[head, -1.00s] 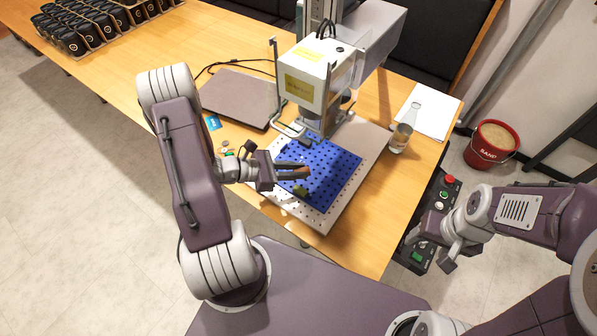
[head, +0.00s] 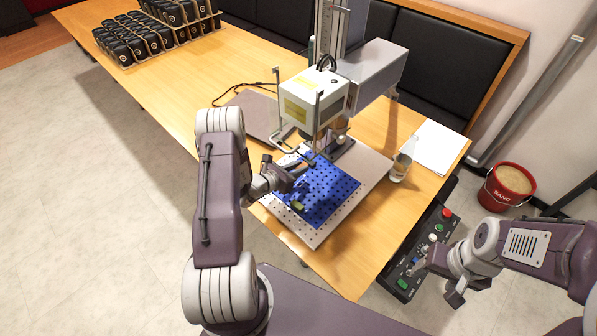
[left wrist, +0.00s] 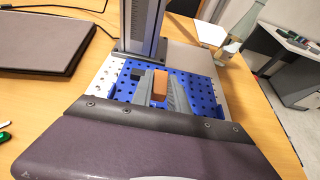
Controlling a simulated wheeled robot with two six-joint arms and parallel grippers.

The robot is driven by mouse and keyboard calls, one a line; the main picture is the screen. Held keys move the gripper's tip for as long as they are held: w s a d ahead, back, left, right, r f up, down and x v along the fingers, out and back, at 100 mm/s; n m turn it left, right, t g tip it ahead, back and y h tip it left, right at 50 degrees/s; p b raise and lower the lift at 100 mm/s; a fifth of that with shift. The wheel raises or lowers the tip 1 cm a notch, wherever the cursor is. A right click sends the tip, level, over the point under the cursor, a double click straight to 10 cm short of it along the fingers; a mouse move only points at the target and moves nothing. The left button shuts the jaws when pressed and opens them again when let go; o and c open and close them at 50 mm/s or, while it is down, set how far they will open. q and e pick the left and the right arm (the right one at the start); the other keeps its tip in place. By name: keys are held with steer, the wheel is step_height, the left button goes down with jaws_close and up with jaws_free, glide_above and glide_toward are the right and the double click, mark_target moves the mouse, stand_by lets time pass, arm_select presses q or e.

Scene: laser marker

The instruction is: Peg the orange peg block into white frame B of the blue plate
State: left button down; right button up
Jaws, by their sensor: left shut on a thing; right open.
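The orange peg block (left wrist: 160,87) is held between the fingers of my left gripper (left wrist: 162,92) in the left wrist view. In the head view my left gripper (head: 303,166) is over the back left part of the blue plate (head: 332,194), near the laser head. The block is hard to make out there. The blue plate, full of small holes, also shows behind the fingers in the left wrist view (left wrist: 204,88). I cannot make out white frame B in either view. My right gripper (head: 454,290) is open and empty beside the control box, away from the plate.
The laser marker's white head (head: 314,98) hangs close over the plate's back. A small olive block (head: 298,206) sits at the plate's front left. A laptop (head: 262,113), a glass bottle (head: 402,164) and a control box (head: 425,254) stand around. A red sand bucket (head: 507,187) is on the floor.

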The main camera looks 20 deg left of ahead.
mark_target(298, 186)
arm_select(q)
steer(key=shift+f+b, duration=2.5)
steer(key=shift+f, duration=0.65)
steer(key=shift+f+b, duration=0.6)
steer(key=c, duration=1.2)
jaws_free()
steer(key=v, duration=0.9)
steer(key=shift+r, duration=0.1)
